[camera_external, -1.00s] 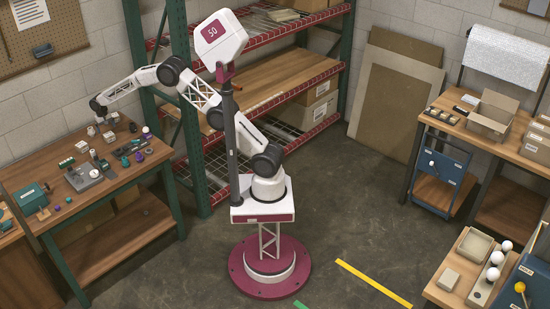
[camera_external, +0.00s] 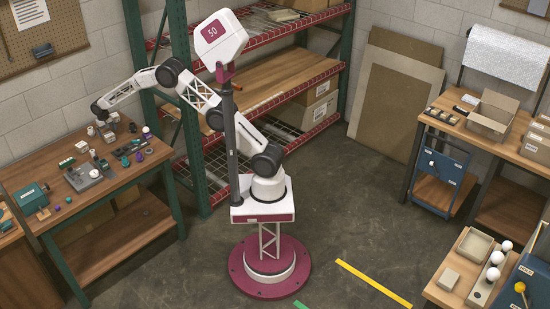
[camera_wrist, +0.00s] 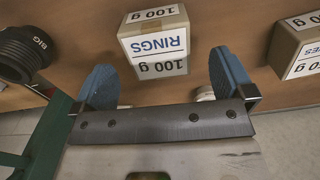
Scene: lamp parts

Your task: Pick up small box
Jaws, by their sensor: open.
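A small cardboard box (camera_wrist: 152,42) with white labels reading "RINGS" and "100 g" stands between my fingers in the wrist view. My gripper (camera_wrist: 163,78) is open, one blue finger pad on each side of the box. Gaps show between the pads and the box, and nothing is held. In the external view my gripper (camera_external: 99,112) is over the back of the left workbench (camera_external: 60,212). The box is too small there to tell from its neighbours.
A second labelled box (camera_wrist: 297,45) stands to the right in the wrist view, close to the right finger. A dark ribbed part marked "BIG" (camera_wrist: 25,52) is at the left. Several lamp parts and a grey fixture (camera_external: 84,177) are on the bench.

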